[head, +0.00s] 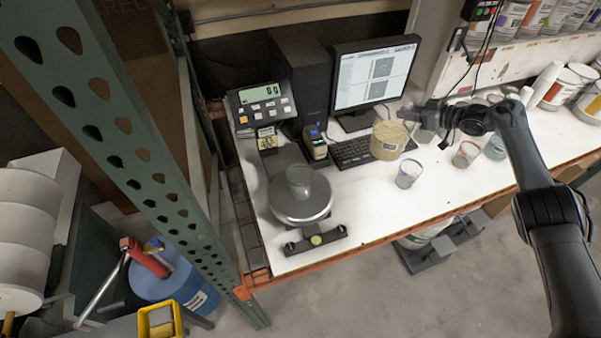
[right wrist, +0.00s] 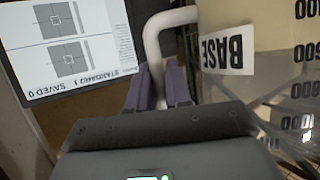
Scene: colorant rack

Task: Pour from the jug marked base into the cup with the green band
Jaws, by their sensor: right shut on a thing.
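The jug marked base (head: 388,142) is tan and stands roughly upright in front of the keyboard in the head view. Its BASE label and clear graduated wall (right wrist: 225,50) fill the right of the right wrist view. My right gripper (head: 416,122) is at the jug's right side. Its purple-grey fingers (right wrist: 160,88) are shut on the jug's pale handle (right wrist: 155,45). Whether the jug touches the table is hard to tell. The cup with the green band (head: 299,182) is clear and stands on the round scale plate (head: 303,209), left of the jug. My left gripper is out of view.
Clear cups with a blue band (head: 408,174), a red band (head: 466,154) and a teal band (head: 495,148) stand right of the jug. The white tabletop between scale and jug is mostly clear.

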